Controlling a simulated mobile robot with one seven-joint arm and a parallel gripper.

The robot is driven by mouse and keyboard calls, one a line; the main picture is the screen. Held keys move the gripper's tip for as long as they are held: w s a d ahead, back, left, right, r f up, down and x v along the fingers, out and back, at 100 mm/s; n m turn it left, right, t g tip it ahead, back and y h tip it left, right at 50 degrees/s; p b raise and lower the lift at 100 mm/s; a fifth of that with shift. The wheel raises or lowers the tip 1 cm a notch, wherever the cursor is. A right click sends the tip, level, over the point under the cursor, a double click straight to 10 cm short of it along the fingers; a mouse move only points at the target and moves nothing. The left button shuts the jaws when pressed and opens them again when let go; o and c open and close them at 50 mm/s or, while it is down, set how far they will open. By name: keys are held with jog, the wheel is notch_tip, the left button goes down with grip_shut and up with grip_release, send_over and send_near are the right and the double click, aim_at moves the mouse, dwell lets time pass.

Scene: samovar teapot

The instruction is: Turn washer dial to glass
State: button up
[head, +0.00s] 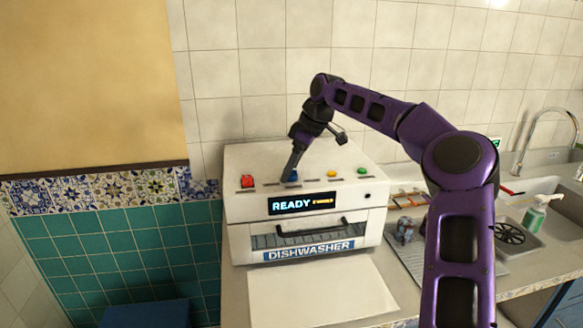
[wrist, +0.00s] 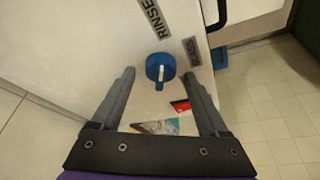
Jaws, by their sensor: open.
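The white dishwasher (head: 300,245) stands on the counter, with a display reading READY and a smaller orange word. Its blue dial (head: 292,174) is on the sloped top panel, partly hidden by my gripper (head: 293,168). In the wrist view the dial (wrist: 152,66) is round with a pale pointer mark running roughly up and down the picture. A RINSE label (wrist: 153,18) lies above it and another dark label (wrist: 192,51), hard to read, at its right. My gripper (wrist: 158,77) is open, with its fingers on either side of the dial; contact cannot be told.
A red button (head: 248,181), a yellow button (head: 332,171) and a green button (head: 362,170) share the panel. A soap bottle (head: 536,213) stands by the sink at right. The white surface (head: 310,297) before the dishwasher is clear.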

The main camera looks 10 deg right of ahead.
grip_shut()
dwell(0.3)
jog(key=shift+m, duration=0.3)
jog(key=shift+m+t+h+b, duration=0.35)
jog(key=shift+m+b, duration=0.25)
jog(key=shift+m, duration=0.2)
jog(key=m+t+h, duration=0.1)
jog(key=m, duration=0.2)
jog(key=shift+s+m+b, duration=0.1)
jog(key=shift+m+b, duration=0.2)
jog(key=shift+b, duration=0.1)
jog(key=m+h, duration=0.1)
jog(key=m, duration=0.3)
jog(key=shift+a+r+m+t+h, duration=0.1)
jog(key=shift+m+t+h, duration=0.15)
jog(key=shift+m+h, duration=0.1)
jog(key=shift+m, duration=0.55)
jog(key=shift+h, duration=0.3)
